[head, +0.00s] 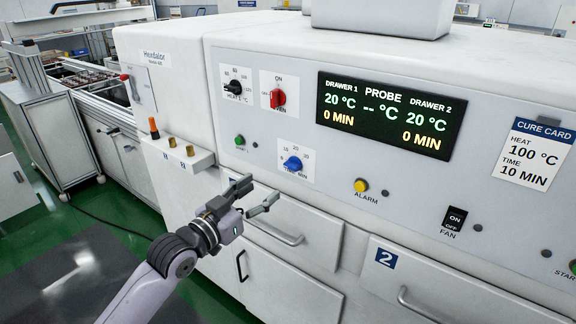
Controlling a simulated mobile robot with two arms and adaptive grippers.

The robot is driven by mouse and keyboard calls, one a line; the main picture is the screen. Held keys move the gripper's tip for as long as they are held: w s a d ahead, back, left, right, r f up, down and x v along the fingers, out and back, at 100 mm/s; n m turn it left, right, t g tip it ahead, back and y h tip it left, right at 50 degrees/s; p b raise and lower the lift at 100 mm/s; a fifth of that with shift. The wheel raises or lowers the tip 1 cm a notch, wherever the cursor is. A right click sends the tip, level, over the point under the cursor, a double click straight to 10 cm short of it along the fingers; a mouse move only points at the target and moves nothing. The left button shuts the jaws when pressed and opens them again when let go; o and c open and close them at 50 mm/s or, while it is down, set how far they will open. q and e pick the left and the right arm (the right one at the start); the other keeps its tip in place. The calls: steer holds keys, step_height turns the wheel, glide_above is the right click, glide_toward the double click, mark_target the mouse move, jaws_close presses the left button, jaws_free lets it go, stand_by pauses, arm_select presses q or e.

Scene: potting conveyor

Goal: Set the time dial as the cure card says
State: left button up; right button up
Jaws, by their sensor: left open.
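The blue time dial (292,163) sits on a white plate on the oven's front panel, with minute marks around it and "TIME MIN" below; its exact pointer setting is too small to tell. The cure card (535,152) at the right reads heat 100 °C, time 10 min. The display (391,114) reads 20 °C and 0 MIN for both drawers, with dashes for the probe. My left gripper (262,193) is open and empty, below and left of the time dial and apart from it. My right gripper is not in view.
The black heat dial (234,87) and a red knob (277,98) sit above. The yellow alarm button (361,185) and black fan switch (454,219) are to the right. Drawer handles (275,232) stick out below. A small ledge (178,153) with pegs juts out at left.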

mark_target(289, 168)
arm_select(q)
steer(key=x, duration=0.7)
steer(key=shift+w+r+p, duration=0.1)
steer(key=shift+p, duration=0.3)
steer(key=x, duration=0.3)
steer(key=shift+w, duration=0.25)
steer(key=shift+w+d, duration=0.45)
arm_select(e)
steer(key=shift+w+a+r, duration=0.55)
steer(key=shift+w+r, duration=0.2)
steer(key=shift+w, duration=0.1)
arm_select(q)
steer(key=shift+c, duration=0.6)
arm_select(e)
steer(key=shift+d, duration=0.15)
arm_select(q)
steer(key=shift+c, duration=1.3)
steer(key=c, duration=0.8)
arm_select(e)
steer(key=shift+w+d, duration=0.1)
